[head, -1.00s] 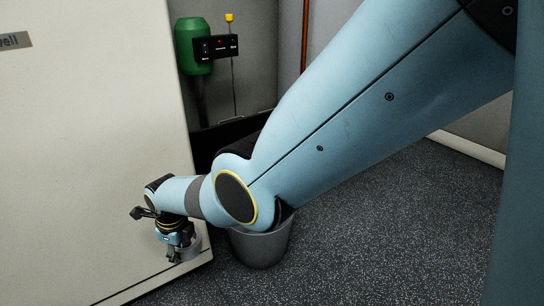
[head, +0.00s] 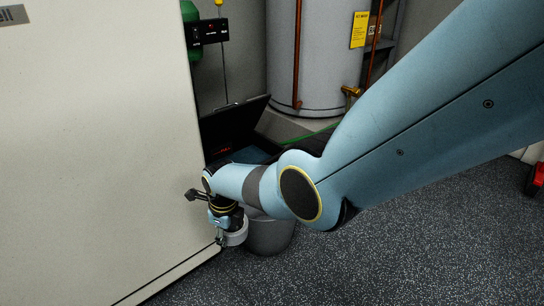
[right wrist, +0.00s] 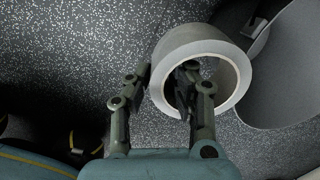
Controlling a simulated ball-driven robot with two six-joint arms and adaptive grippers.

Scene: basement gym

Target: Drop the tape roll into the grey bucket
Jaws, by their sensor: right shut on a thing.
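The tape roll (head: 238,233) is a pale grey ring in my right gripper (head: 220,235). In the right wrist view the tape roll (right wrist: 205,45) shows large, with one finger of the right gripper (right wrist: 166,72) inside its hole and the other outside, shut on its wall. The grey bucket (head: 270,238) stands on the floor just right of the roll in the head view, its top partly hidden by my right arm. In the right wrist view a smooth grey surface at the right edge looks like the bucket (right wrist: 285,80). My left gripper is not in view.
A large cream cabinet (head: 95,150) stands close on the left of the gripper. Behind are a dark open case (head: 235,125), a grey tank (head: 320,55) with copper pipes, and a green cylinder (head: 192,65). Speckled floor (head: 420,240) is clear to the right.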

